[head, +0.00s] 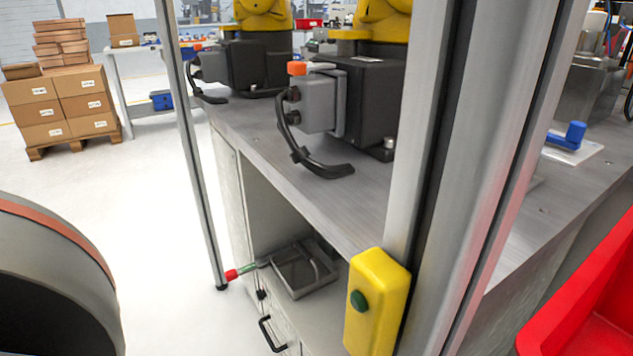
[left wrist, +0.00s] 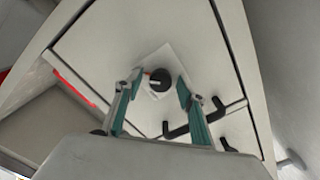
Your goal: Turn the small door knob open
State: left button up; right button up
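In the left wrist view, the small round black knob (left wrist: 159,80) sits on a white square plate on a light grey cabinet door (left wrist: 115,42). My left gripper (left wrist: 160,86) has two teal fingers spread apart, one on each side of the knob. The fingertips reach near the plate, and a gap shows between each finger and the knob. It holds nothing. I cannot make out the left gripper in the head view. My right gripper is in neither view.
Black bar handles (left wrist: 195,120) sit close to the right finger. In the head view, a grey workbench (head: 350,195) has an open shelf holding a metal tray (head: 303,270). A yellow box with a green button (head: 377,300) and metal posts stand in front. A red bin (head: 590,300) is at right.

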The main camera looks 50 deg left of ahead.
pick_arm(q)
jog(key=s, duration=1.2)
jog(key=shift+a, duration=0.4)
jog(key=shift+a, duration=0.1)
